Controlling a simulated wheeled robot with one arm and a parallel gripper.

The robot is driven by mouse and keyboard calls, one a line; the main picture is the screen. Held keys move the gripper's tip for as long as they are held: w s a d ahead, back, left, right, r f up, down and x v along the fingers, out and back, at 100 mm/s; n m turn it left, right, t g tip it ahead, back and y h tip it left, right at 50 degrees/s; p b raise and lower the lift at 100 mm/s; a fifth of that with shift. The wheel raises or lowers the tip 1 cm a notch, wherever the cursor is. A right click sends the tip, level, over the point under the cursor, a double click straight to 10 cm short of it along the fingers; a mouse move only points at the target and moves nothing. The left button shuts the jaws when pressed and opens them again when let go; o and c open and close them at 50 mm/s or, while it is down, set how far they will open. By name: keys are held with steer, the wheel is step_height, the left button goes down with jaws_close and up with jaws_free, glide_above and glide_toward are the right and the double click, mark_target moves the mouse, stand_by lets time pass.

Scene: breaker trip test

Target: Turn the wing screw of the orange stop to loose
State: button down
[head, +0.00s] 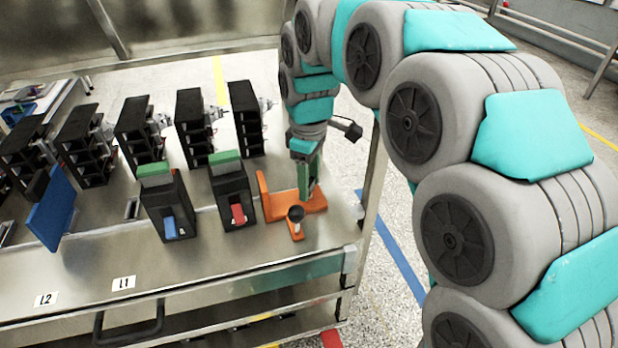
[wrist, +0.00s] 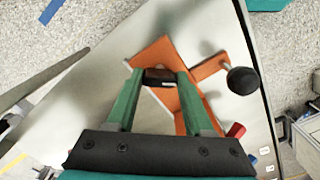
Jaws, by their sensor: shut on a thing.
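The orange stop (head: 262,197) stands at the right end of the metal bench, with an upright plate, a flat base and a short arm. It also shows in the wrist view (wrist: 152,53). A black round knob (wrist: 243,80) sits at the end of the stop's short arm; it also shows in the head view (head: 296,213). My gripper (wrist: 160,78) points down at the stop, its green fingers on either side of a small dark piece (wrist: 159,76), which they are shut on. I cannot tell for certain that this piece is the wing screw.
Two black breaker units, one with a blue lever (head: 170,228) and one with a red lever (head: 238,214), stand left of the stop. A row of black racks (head: 196,125) is behind. A blue plate (head: 52,210) stands far left. The bench's front right is clear.

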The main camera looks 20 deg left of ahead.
steer(key=n+p, duration=0.1)
steer(key=n, duration=0.3)
steer(key=shift+r+n, duration=0.1)
steer(key=shift+n, duration=0.2)
steer(key=shift+n+p, duration=0.7)
steer(key=shift+n, duration=1.2)
steer(key=shift+c, duration=1.4)
jaws_free()
steer(key=shift+r, duration=3.8)
